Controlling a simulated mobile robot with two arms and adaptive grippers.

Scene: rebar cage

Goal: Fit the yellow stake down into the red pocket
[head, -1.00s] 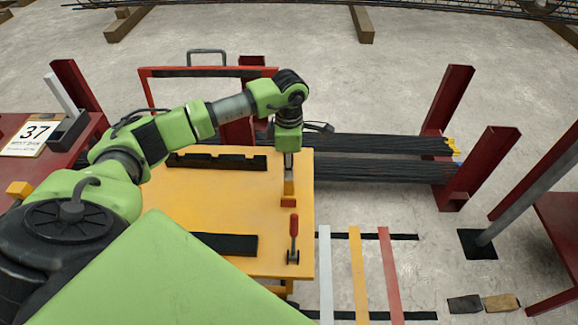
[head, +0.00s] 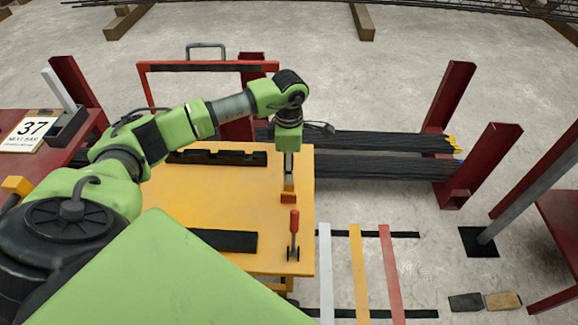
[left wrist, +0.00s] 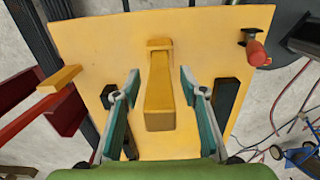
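My left gripper (head: 289,178) points down over the right part of the yellow table, just above a small red block, which looks like the red pocket (head: 288,198). In the left wrist view the two fingers of my left gripper (left wrist: 158,78) are open, one on each side of the yellow stake (left wrist: 160,95). There is a visible gap between the stake and each finger. The stake's broad end faces the camera and its narrower far end meets a small wider yellow piece. I cannot tell how deep the stake sits in the pocket. My right gripper is not in view.
A red-handled clamp (head: 294,236) stands near the table's front right. Black slotted racks (head: 217,158) lie on the yellow table (head: 245,205). Black bar bundles (head: 385,168) and red posts (head: 487,165) stand behind and right. Bare floor (head: 350,100) lies beyond.

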